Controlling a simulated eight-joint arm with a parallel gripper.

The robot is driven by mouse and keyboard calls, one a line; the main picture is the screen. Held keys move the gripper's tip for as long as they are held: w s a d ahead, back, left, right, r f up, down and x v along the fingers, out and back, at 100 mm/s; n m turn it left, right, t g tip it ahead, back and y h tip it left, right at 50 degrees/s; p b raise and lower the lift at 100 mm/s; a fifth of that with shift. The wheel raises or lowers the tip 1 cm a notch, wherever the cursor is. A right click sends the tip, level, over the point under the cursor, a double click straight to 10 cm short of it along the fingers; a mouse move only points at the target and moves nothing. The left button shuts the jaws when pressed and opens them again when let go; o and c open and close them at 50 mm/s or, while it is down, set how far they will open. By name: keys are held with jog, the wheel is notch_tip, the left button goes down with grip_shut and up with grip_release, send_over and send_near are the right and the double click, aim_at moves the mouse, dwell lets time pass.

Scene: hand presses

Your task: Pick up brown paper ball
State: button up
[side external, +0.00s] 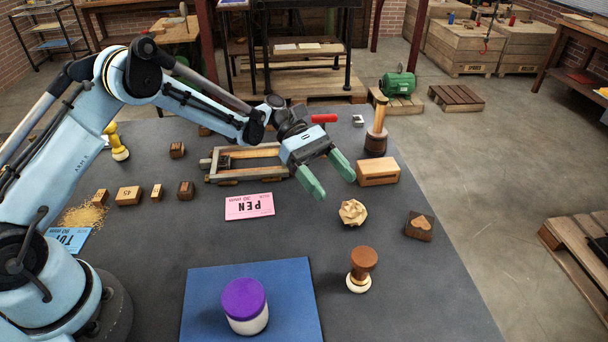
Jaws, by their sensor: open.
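The brown paper ball (353,212) is a crumpled tan lump on the dark table, right of centre. My gripper (336,182), with two green fingers, is open and empty. It hangs above the table, up and to the left of the ball in the picture, apart from it. Nothing hides the ball.
A wooden block (378,172) stands behind the ball, a dark block with a heart (419,226) to its right, and a wooden stamp (361,268) in front. A pink card (250,206) lies to the left. A purple-lidded jar (245,306) stands on a blue mat (201,290).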

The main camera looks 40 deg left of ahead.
aim_at(352, 204)
jog(key=shift+w+f+x, duration=0.1)
jog(key=shift+x, duration=1.2)
jog(key=shift+w+f+x, duration=0.1)
jog(key=shift+f+x, duration=0.05)
jog(key=shift+x, duration=1.2)
jog(key=shift+a, duration=0.1)
jog(key=c, duration=1.2)
